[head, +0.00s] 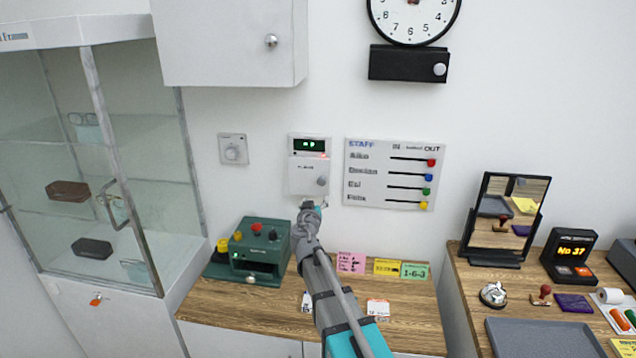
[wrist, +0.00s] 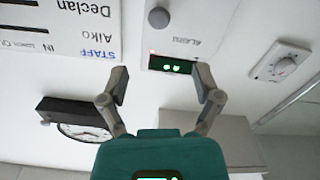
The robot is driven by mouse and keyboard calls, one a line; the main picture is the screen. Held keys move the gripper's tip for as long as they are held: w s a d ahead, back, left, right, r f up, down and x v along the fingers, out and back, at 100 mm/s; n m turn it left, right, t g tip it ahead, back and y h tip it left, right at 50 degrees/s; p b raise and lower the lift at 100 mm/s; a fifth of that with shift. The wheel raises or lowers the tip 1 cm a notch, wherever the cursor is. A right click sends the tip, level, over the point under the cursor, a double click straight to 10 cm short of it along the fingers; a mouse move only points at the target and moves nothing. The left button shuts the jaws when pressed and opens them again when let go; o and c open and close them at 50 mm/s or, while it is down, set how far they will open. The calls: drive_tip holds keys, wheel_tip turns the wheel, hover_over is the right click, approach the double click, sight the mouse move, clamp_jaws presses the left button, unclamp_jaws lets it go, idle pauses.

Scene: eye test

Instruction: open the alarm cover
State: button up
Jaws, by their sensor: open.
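The white alarm box (head: 310,164) is on the wall in the middle of the head view, with a green-lit display on top and a small red light. Its cover (head: 306,180) looks closed and has a round grey knob (head: 322,181) at its lower right. In the wrist view, which is upside down, the cover (wrist: 195,30), its knob (wrist: 159,17) and the display (wrist: 171,65) show beyond the fingers. My gripper (head: 311,204) is just below the box in the head view. Its fingers (wrist: 161,84) are spread and empty, apart from the knob.
A dial (head: 233,149) is left of the box and a staff board (head: 391,174) is close on its right. A white wall cupboard (head: 225,45) hangs above left. A green machine (head: 250,252) and coloured notes (head: 387,267) are on the wooden counter (head: 215,312). A glass cabinet (head: 140,180) stands left.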

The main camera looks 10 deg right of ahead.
sight(320, 182)
drive_tip(key=shift+w, duration=0.1)
drive_tip(key=x, duration=1.3)
drive_tip(key=shift+w+d, duration=0.15)
drive_tip(key=shift+w, duration=0.1)
clamp_jaws()
